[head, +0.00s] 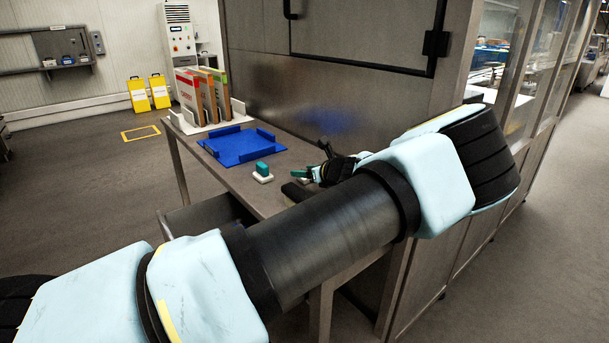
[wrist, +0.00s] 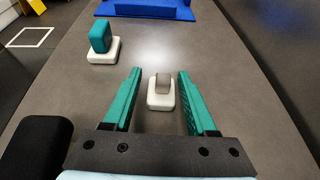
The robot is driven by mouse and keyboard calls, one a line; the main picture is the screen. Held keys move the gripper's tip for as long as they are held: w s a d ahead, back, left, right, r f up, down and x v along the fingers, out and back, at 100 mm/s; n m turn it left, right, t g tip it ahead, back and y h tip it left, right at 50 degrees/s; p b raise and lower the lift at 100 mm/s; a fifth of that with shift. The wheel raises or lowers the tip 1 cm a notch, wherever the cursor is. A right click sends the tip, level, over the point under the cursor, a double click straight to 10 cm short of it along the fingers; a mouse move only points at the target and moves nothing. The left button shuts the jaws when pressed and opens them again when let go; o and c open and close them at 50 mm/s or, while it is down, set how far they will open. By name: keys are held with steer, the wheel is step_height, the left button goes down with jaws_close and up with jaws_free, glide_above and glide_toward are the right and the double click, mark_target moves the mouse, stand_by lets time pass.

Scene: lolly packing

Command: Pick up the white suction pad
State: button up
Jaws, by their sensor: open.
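A small white pad with a grey-beige block on top (wrist: 161,101) sits upright on the table between my fingers in the wrist view. In the head view only a bit of white shows by the fingers, mostly hidden by my gripper (head: 301,174). My gripper (wrist: 160,75) is open, with one teal finger on each side of the pad and a visible gap on both sides. A second white base with a teal block (wrist: 102,45) stands apart, to the left and farther ahead; it also shows in the head view (head: 263,172).
A blue tray (head: 238,147) lies farther along the grey table (wrist: 225,45), with upright cartons (head: 203,95) behind it. A black rounded object (wrist: 36,150) is close to my gripper's left. A metal cabinet wall (head: 275,75) borders the table. The table's left edge is near the teal block.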

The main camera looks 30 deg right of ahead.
steer(key=shift+d+p+x, duration=0.2)
steer(key=shift+p+x, duration=0.5)
steer(key=shift+x, duration=1.25)
steer(key=shift+r, duration=0.1)
steer(key=shift+c, duration=0.4)
jaws_close()
